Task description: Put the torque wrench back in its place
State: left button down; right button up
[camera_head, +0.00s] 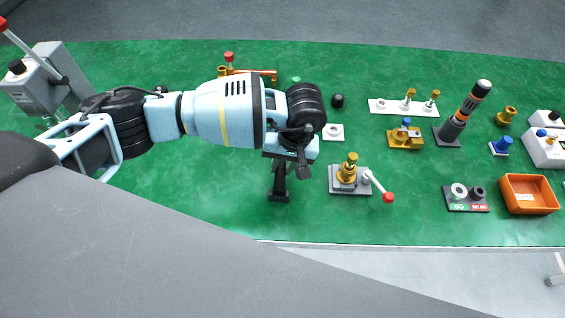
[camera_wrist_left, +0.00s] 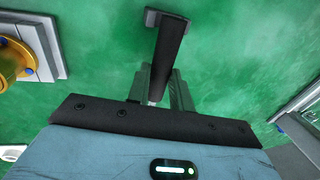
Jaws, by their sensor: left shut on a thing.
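My left gripper (camera_head: 298,160) is low over the left middle of the green mat, pointing down. It is shut on a dark bar-shaped tool, which I take to be the torque wrench (camera_head: 279,182). In the left wrist view, the wrench (camera_wrist_left: 168,50) reaches out from between the fingers (camera_wrist_left: 160,92) to a short grey crosspiece at its far end. That end points toward the table's front edge. Whether it touches the mat I cannot tell. The gripped part is mostly hidden. My right gripper is not in view. I cannot make out an empty place for the wrench.
A brass part on a grey plate with a red-tipped lever (camera_head: 372,184) stands close right of the gripper. A black and orange tool (camera_head: 468,108) stands in a dark holder further right. An orange bin (camera_head: 530,208) is at the right. The mat left of the wrench is clear.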

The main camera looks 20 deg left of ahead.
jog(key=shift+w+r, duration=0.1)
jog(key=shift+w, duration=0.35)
pick_arm(q)
jog(key=shift+f, duration=0.2)
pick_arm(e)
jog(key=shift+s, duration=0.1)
pick_arm(q)
jog(key=shift+f, duration=0.25)
jog(key=c, duration=1.3)
grip_release()
jog(key=shift+c, duration=0.2)
jog(key=shift+o, duration=0.9)
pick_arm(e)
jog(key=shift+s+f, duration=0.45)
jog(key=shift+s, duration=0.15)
pick_arm(q)
jog(key=v, duration=0.7)
jog(key=shift+r+b, duration=0.4)
jog(key=shift+r, duration=0.05)
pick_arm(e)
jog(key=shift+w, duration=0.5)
